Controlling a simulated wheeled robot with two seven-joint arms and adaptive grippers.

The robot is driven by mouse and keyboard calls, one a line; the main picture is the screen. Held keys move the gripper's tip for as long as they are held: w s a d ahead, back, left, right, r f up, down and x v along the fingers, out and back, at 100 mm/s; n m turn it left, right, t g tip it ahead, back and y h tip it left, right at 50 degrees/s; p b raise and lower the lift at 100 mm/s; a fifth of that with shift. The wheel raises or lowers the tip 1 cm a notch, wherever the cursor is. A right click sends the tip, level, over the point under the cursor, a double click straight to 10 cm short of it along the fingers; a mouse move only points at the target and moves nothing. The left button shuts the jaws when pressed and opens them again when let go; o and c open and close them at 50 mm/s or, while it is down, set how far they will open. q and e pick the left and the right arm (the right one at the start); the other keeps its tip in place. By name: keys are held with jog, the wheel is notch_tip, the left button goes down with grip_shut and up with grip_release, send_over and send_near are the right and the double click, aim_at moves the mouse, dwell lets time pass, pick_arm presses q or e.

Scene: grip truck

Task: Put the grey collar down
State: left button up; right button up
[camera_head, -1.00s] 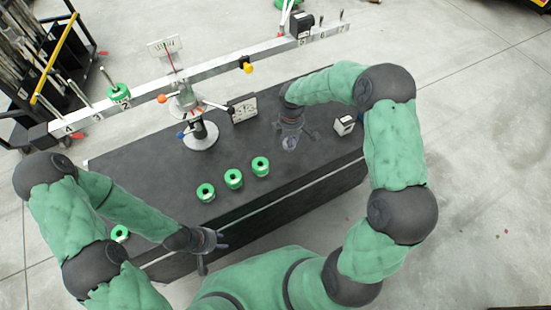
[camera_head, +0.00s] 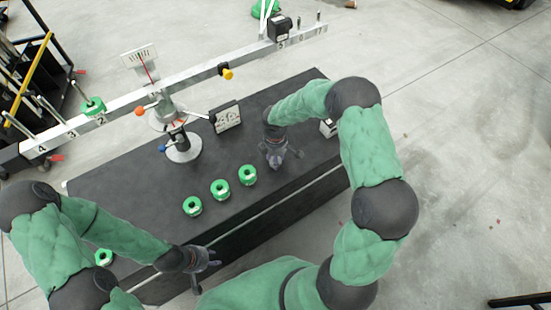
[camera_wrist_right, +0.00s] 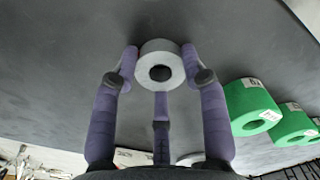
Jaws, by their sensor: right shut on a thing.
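The grey collar (camera_wrist_right: 146,55) shows in the right wrist view as a pale ring with a dark hole, between the purple fingers of my right gripper (camera_wrist_right: 160,68). The fingers touch it on both sides. The collar is close to the dark table top; I cannot tell whether it touches. In the head view my right gripper (camera_head: 278,160) points down over the table, right of the green collars, and hides the grey collar. My left gripper (camera_head: 210,266) is empty with fingers spread, at the table's front edge.
Three green collars (camera_head: 220,190) stand in a row on the dark table (camera_head: 120,190); another (camera_head: 103,258) is at the front left. A balance beam (camera_head: 180,85) on a stand spans the back. A white block (camera_head: 328,127) lies right of my right gripper.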

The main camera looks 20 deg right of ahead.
jog(key=o, duration=1)
jog(key=shift+f, duration=0.1)
jog(key=shift+c, duration=0.2)
notch_tip(320, 180, up, 12)
jog(key=p, duration=0.4)
